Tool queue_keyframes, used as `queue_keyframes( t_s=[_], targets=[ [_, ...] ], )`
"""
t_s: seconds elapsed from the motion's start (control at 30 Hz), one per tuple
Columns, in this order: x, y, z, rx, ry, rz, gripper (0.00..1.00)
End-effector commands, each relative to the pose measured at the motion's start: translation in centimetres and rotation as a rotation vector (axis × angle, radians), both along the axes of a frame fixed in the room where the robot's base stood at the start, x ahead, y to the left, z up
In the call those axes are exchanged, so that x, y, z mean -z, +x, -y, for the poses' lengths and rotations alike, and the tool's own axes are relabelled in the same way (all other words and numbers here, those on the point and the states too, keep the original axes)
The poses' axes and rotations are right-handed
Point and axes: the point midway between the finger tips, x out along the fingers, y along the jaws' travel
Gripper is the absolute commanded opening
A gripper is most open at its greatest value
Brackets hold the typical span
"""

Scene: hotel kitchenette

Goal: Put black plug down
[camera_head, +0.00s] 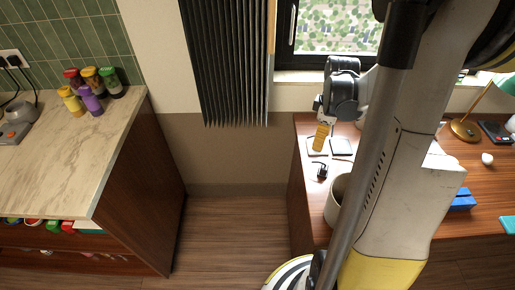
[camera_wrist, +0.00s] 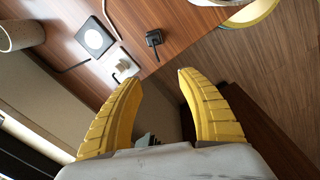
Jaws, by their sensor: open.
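The black plug (camera_head: 322,171) lies on the wooden desk near its left edge, with a thin cable. It also shows in the wrist view (camera_wrist: 154,38), resting on the desk top beyond my fingertips. My gripper (camera_head: 321,136) is above the left end of the desk, with yellow fingers. In the wrist view my gripper (camera_wrist: 160,77) is open, with nothing between its fingers. The plug is apart from both fingers.
A white cylindrical container (camera_head: 333,203) stands nearby on the desk (camera_head: 308,128). A counter (camera_head: 75,145) with several colourful bottles is at left.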

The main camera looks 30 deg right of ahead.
Motion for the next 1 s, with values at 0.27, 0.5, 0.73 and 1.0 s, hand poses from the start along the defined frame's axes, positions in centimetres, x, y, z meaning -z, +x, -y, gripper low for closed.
queue_keyframes(
  t_s=[0.27, 0.5, 0.73, 1.0],
  targets=[
    [-9.0, 1.4, -12.5, 0.208, -0.026, 0.221, 0.46],
    [-13.2, -1.1, -22.1, 0.393, 0.074, 0.423, 0.46],
    [-14.4, -3.7, -27.2, 0.514, 0.204, 0.533, 0.46],
    [-14.6, -4.3, -28.3, 0.551, 0.245, 0.557, 0.46]
  ],
)
